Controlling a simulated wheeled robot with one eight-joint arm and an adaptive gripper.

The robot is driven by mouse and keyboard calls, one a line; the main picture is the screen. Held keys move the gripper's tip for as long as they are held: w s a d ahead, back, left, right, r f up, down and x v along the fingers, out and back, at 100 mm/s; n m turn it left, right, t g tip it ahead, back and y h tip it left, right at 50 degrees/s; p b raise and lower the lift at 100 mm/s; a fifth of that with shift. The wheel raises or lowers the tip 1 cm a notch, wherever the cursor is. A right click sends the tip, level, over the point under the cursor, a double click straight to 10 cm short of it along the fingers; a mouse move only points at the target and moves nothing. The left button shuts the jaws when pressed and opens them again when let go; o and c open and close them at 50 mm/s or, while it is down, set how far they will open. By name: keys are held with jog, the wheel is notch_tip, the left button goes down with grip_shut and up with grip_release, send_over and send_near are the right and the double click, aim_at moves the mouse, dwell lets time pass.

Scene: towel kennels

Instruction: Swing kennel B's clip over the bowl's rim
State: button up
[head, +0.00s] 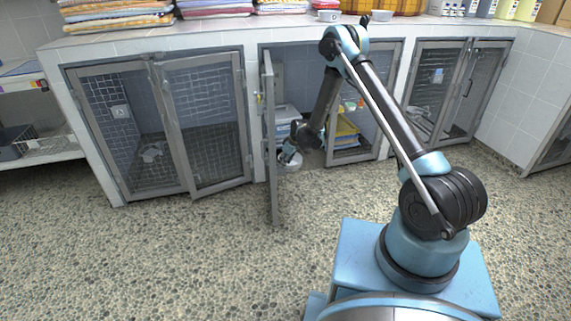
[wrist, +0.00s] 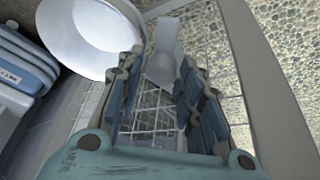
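The pale bowl (head: 291,166) sits low at the open front of the middle kennel; it also shows in the wrist view (wrist: 88,38), at upper left. A grey tab (wrist: 164,62), which looks like the clip, stands just right of the bowl's rim in the wrist view, beside the rim and not over it. My gripper (wrist: 160,75) has its fingers apart, one on each side of the tab's lower end. I cannot tell whether either finger touches it. In the head view my gripper (head: 291,150) is just above the bowl and hides part of it; the clip cannot be made out there.
The middle kennel's left door (head: 270,140) stands swung out, close left of my gripper. Its right door (head: 366,125) looks shut. Blue-grey stacked items (wrist: 20,72) lie left of the bowl. The pebbled floor (head: 180,260) in front is clear.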

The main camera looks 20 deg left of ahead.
jog(key=shift+a+f, duration=0.1)
jog(key=shift+f, duration=0.25)
